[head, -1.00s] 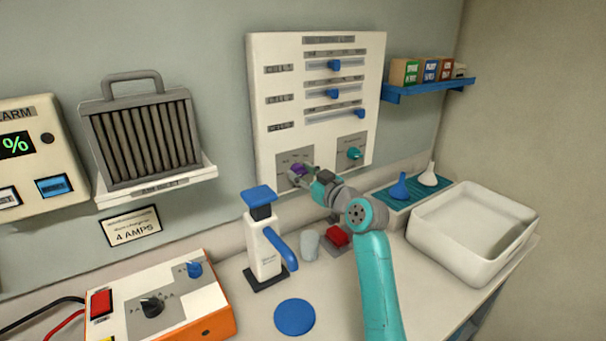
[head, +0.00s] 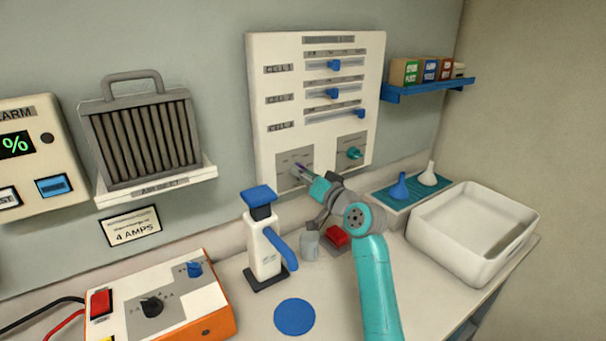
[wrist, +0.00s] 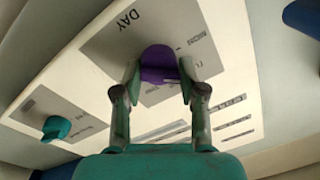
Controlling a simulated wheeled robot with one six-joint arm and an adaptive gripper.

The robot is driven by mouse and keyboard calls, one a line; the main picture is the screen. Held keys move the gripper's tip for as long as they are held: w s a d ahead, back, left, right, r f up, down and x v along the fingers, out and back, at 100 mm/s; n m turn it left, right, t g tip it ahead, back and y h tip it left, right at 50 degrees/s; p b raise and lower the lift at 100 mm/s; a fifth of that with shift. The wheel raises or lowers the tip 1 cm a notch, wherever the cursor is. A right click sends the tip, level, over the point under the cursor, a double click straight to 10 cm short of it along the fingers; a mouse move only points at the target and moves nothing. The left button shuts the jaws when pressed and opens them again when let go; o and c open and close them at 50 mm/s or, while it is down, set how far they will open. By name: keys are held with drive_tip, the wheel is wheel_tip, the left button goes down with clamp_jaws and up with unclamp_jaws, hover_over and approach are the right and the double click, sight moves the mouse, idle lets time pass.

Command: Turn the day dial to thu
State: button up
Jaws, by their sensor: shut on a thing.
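The day dial is a purple knob (wrist: 159,62) on a grey plate marked DAY (wrist: 125,35), low on the left of the white wall panel (head: 265,100). In the wrist view my gripper (wrist: 160,75) has one finger on each side of the knob and is shut on it. Part of the marking "MON" shows beside the knob. Other day markings are hidden or too small to read, so I cannot tell which day the dial points to. In the head view my gripper (head: 303,172) reaches the plate and mostly covers the knob.
A teal knob (head: 354,153) sits right of the day dial, below several blue sliders (head: 334,65). A white dispenser with a blue top (head: 262,235), a grey cup (head: 309,244) and a red block (head: 337,235) stand below. A white basin (head: 430,230) is at right.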

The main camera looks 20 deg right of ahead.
drive_tip(key=shift+f+m+h, duration=0.15)
drive_tip(key=shift+m+h, duration=0.15)
drive_tip(key=shift+m, duration=2.95)
drive_tip(key=shift+f+m+h, duration=0.15)
drive_tip(key=shift+m+h, duration=0.15)
drive_tip(key=shift+m, duration=2.9)
drive_tip(key=shift+f+m+h, duration=0.15)
drive_tip(key=shift+m+h, duration=0.15)
drive_tip(key=shift+m, duration=2.95)
drive_tip(key=o, duration=1.1)
drive_tip(key=shift+r+t, duration=0.1)
drive_tip(key=shift+t, duration=0.2)
drive_tip(key=shift+s, duration=0.1)
drive_tip(key=v, duration=1.2)
